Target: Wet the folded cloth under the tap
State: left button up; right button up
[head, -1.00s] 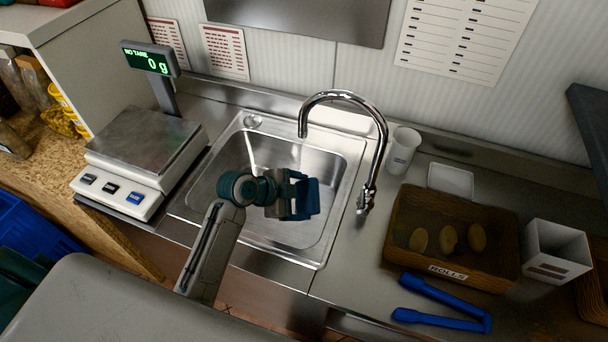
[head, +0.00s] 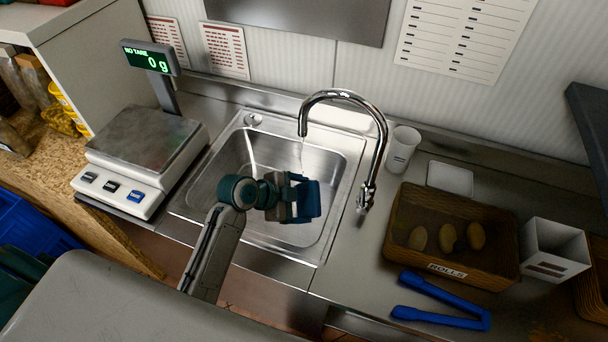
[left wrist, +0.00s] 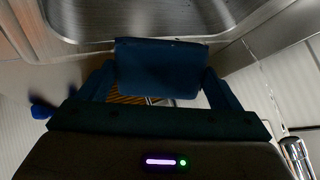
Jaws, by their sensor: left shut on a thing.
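The folded cloth (head: 311,200) is dark blue. My left gripper (head: 296,198) is shut on it and holds it over the sink basin (head: 262,150). In the left wrist view the cloth (left wrist: 160,66) sits between the fingers (left wrist: 158,90). The chrome tap (head: 345,95) arches over the basin, its spout behind the cloth in the head view. A thin pale streak, like water, hangs below the spout, and a similar streak (left wrist: 270,92) shows to the right of the cloth in the left wrist view. The cloth appears apart from it. My right gripper is out of view.
A scale (head: 140,160) reading 0 g stands left of the sink. Right of the tap are a white cup (head: 402,149), a small white dish (head: 450,179), a basket of rolls (head: 432,256), blue tongs (head: 440,302) and a white square container (head: 553,252).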

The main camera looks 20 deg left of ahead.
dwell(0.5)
pick_arm(q)
jog(key=shift+s+d+r+p, duration=0.1)
jog(key=shift+s+r+p, duration=0.1)
jog(key=shift+r+p, duration=0.1)
jog(key=shift+s+d+r+p, duration=0.35)
jog(key=shift+s+r+p, duration=0.2)
jog(key=shift+s+p, duration=0.15)
jog(key=shift+s+d+r+p, duration=0.3)
jog(key=shift+s+r+p, duration=0.3)
jog(key=shift+s+p, duration=0.1)
jog(key=shift+s+d+r+p, duration=0.35)
jog(key=shift+s+r+p, duration=0.25)
jog(key=shift+s, duration=0.1)
